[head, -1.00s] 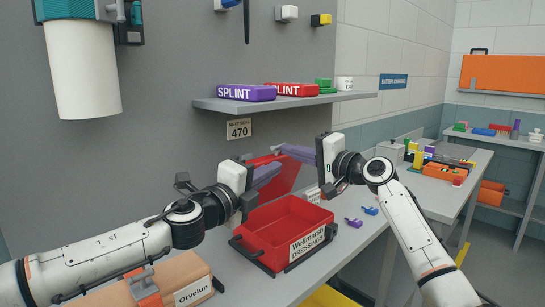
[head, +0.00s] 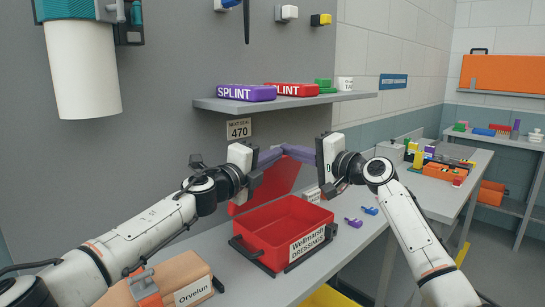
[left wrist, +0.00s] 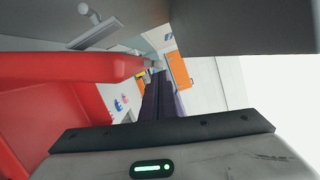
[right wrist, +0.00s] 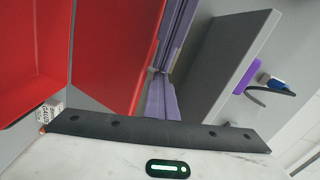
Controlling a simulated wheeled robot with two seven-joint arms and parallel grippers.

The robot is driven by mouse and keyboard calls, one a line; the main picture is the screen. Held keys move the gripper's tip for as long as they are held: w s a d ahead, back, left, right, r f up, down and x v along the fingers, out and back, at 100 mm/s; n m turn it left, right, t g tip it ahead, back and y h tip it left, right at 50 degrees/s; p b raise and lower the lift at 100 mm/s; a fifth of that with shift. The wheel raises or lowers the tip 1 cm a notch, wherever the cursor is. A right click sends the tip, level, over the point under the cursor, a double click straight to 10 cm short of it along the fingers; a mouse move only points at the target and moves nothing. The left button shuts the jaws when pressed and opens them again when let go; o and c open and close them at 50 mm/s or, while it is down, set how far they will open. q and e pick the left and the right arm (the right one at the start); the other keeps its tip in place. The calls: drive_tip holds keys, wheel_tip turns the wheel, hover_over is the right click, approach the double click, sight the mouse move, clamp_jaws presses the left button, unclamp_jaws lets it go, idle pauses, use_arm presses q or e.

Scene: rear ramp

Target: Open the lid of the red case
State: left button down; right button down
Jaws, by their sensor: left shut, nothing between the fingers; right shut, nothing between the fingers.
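The red case (head: 262,247), labelled Wellmarsh Dressings, sits on the bench, its tray open and empty. Its red lid (head: 276,180) stands raised at the back of the tray, partly hidden by my left gripper. It also shows large in the left wrist view (left wrist: 50,120) and the right wrist view (right wrist: 110,60). My left gripper (head: 280,152) is shut and empty, its purple fingers at the lid's upper edge. My right gripper (head: 290,152) is shut and empty, its fingers pointing left close to the left fingers. Whether either touches the lid is unclear.
A shelf (head: 290,102) with splint boxes hangs just above my grippers. A tan case (head: 170,272) labelled Orvelun stands at the front left. Small purple (head: 353,222) and blue (head: 370,210) clips lie right of the red case, near the bench edge.

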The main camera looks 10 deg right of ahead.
use_arm(q)
drive_tip(key=shift+w, duration=0.1)
drive_tip(key=shift+w+a+r+n, duration=0.3)
drive_tip(key=shift+w+n, duration=0.1)
use_arm(e)
drive_tip(key=c, duration=1.8)
unclamp_jaws()
drive_tip(key=shift+s+d, duration=0.1)
